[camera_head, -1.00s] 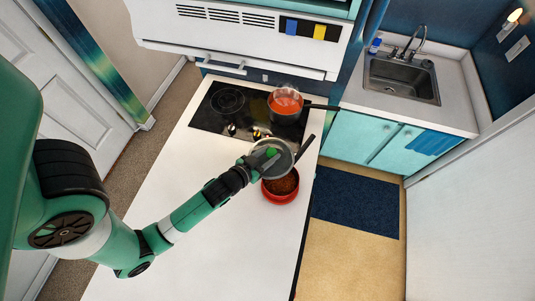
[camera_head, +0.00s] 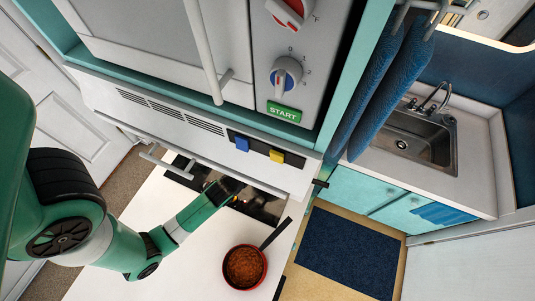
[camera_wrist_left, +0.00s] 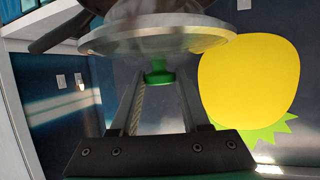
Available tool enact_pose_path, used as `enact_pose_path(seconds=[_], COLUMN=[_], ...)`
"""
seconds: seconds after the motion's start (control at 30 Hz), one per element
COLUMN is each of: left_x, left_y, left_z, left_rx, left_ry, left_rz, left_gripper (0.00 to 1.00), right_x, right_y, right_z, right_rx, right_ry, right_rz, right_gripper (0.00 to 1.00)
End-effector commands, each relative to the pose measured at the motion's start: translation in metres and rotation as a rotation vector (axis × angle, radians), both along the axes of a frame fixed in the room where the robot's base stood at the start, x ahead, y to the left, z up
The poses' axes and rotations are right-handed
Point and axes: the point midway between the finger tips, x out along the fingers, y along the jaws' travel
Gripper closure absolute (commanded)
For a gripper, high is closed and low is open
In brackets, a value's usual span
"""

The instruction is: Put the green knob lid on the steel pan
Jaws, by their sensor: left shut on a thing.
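My left gripper (camera_wrist_left: 158,82) is shut on the green knob (camera_wrist_left: 159,72) of the lid in the left wrist view. The lid (camera_wrist_left: 145,42) is a pale disc with a metal rim. Just past it, at the top edge, is a dark pan shape with a handle (camera_wrist_left: 62,34) to the left; I cannot tell whether lid and pan touch. In the head view my left arm reaches over the stove and its gripper end is hidden below the hood. The steel pan's body is hidden there too; only its dark handle tip (camera_head: 320,183) shows. My right gripper is not in view.
A red pan (camera_head: 231,283) with brown food stands on the white counter (camera_head: 190,270), its dark handle pointing up right. The hood front (camera_head: 190,125) overhangs the stove (camera_head: 262,207). A sink (camera_head: 425,140) is at the right.

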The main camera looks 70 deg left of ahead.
Motion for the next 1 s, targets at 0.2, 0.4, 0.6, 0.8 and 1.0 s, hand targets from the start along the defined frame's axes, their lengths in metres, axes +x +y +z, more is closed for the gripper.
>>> enact_pose_path(seconds=[0.2,0.4,0.6,0.8,1.0], left_x=[0.0,0.0,0.0,0.0,0.0], left_y=[0.0,0.0,0.0,0.0,0.0], left_z=[-0.008,-0.025,-0.038,-0.039,-0.039], left_rx=[0.001,0.001,0.001,0.001,0.001], left_ry=[-0.002,-0.002,-0.002,-0.002,-0.002], left_rz=[0.0,0.0,0.0,0.0,0.0], left_gripper=[1.0,1.0,1.0,1.0,1.0], right_x=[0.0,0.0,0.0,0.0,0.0], right_y=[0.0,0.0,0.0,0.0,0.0], right_z=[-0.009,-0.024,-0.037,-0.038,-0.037], right_rx=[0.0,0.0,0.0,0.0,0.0], right_ry=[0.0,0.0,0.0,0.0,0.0], right_rz=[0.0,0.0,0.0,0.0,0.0], right_gripper=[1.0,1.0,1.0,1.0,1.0])
